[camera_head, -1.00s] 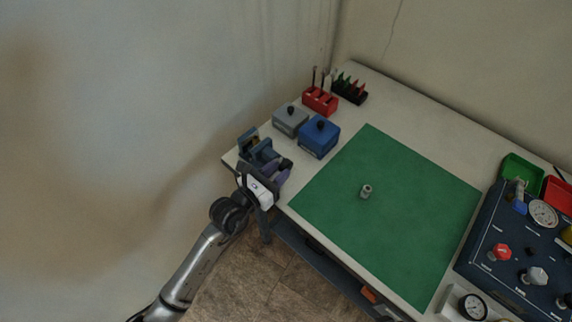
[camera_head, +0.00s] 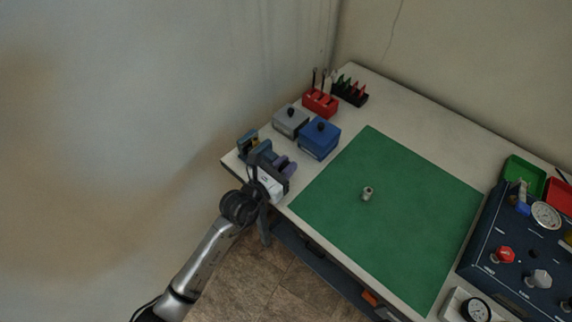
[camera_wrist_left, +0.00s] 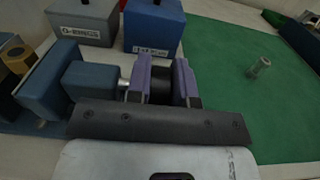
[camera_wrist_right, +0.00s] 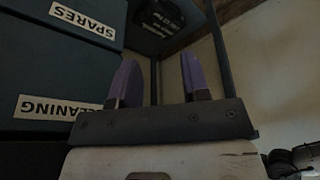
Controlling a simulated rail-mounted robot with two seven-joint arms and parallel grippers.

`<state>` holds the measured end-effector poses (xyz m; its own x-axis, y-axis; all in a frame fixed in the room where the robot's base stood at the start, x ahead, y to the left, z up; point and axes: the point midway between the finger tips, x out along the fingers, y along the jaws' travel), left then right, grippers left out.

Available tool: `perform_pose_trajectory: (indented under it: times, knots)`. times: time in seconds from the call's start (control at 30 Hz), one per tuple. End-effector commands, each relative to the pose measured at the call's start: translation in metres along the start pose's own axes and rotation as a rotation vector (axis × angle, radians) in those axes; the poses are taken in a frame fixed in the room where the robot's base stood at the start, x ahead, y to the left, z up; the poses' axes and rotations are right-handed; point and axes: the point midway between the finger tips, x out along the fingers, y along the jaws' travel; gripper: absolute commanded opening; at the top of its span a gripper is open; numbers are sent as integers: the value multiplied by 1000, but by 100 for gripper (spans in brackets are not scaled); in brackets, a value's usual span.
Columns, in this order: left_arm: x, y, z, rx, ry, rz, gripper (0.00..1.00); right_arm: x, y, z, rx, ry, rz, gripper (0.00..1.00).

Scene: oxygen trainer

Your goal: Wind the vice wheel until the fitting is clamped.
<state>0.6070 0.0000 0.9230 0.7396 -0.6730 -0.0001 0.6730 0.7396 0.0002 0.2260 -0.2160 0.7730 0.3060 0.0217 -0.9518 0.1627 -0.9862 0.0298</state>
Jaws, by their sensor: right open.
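The blue vice (camera_head: 246,143) stands at the left corner of the bench; in the left wrist view its blue blocks (camera_wrist_left: 90,82) are at left. A brass-coloured fitting (camera_wrist_left: 17,57) sits at the vice's far left block; whether it is gripped tight cannot be told. A short metal screw leads to the dark vice wheel (camera_wrist_left: 161,85). My left gripper (camera_head: 279,163) has its purple fingers (camera_wrist_left: 161,78) on both sides of the wheel and looks shut on it. My right gripper (camera_wrist_right: 152,80) is open and empty, away from the vice, below bench height by dark drawers.
A grey box (camera_head: 290,120) and a blue box (camera_head: 319,138) stand close behind the vice. A small metal cylinder (camera_head: 367,194) stands on the green mat (camera_head: 400,240), otherwise clear. A gauge panel (camera_head: 510,235) is at right. Drawers labelled SPARES (camera_wrist_right: 75,45) are near my right gripper.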

Motion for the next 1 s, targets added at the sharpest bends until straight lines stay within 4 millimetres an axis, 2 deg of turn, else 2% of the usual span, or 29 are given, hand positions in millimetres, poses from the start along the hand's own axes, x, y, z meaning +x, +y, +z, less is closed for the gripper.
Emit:
perform_pose_trajectory:
  times: [0.2,0.37,0.67,1.0]
  knots:
    - [0,0,1,0,4,0,0,-3,1,-1,-2,0,2,43]
    - [0,0,6,-1,30,1,0,-18,2,-6,-6,-1,5,43]
    - [2,0,13,-4,171,0,0,-81,5,-26,-8,-1,6,43]
    - [4,-1,10,-3,368,0,0,-154,6,-49,-5,1,4,43]
